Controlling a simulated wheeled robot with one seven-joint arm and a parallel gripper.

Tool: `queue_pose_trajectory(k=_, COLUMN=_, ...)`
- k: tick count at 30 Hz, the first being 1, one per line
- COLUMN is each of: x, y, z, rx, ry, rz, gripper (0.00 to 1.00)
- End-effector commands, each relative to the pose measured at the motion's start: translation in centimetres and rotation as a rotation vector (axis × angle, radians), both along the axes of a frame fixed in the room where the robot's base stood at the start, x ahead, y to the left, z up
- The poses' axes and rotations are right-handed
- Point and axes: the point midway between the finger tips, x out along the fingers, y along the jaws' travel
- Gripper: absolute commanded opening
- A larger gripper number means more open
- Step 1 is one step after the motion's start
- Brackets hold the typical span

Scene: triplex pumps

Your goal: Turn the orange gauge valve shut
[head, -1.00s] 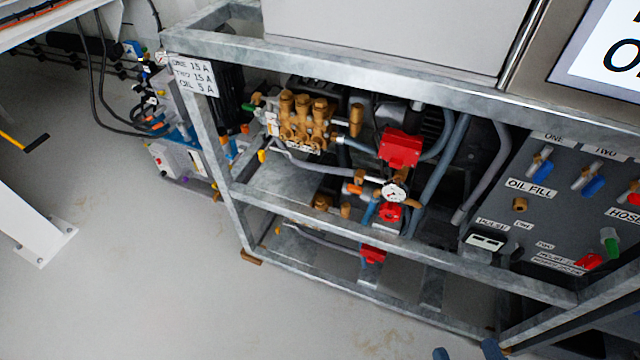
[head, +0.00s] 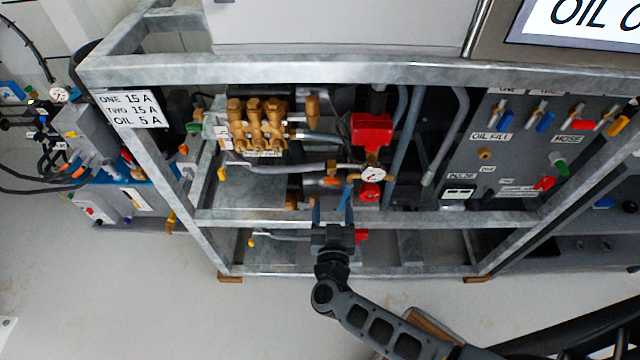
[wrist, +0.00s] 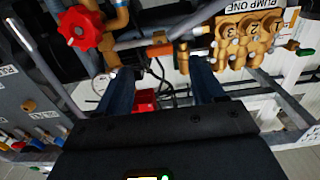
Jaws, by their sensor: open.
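The orange gauge valve (head: 330,181) is a small orange handle on the pipework left of the round white gauge (head: 373,173), inside the metal frame. In the wrist view, which looks upside down, the orange handle (wrist: 158,50) shows just beyond and between my fingertips. The gauge (wrist: 101,83) is left of my left finger there, partly hidden. My gripper (head: 332,205) is open and empty, its two blue fingers pointing at the valve from the front and below. It also shows in the wrist view (wrist: 163,70). The fingers look apart from the handle; the exact gap is unclear.
Brass pump one (head: 257,125) is above left of the valve. A red block (head: 371,132) and red knob (head: 369,192) are near the gauge. The frame's front rail (head: 430,217) crosses just below. The floor at front left is clear.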

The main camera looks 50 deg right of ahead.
Motion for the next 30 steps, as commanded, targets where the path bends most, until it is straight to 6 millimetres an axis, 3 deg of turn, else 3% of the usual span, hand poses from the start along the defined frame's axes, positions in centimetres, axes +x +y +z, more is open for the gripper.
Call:
queue_pose_trajectory(k=12, x=3.6, y=-4.6, z=0.0, rx=0.0, ry=-0.001, rz=0.001, gripper=0.68)
queue_pose_trajectory(k=25, x=4.2, y=-5.4, z=0.0, rx=0.001, ry=-0.002, rz=0.003, gripper=0.68)
queue_pose_trajectory(k=30, x=4.2, y=-5.4, z=0.0, rx=0.001, ry=-0.002, rz=0.003, gripper=0.52)
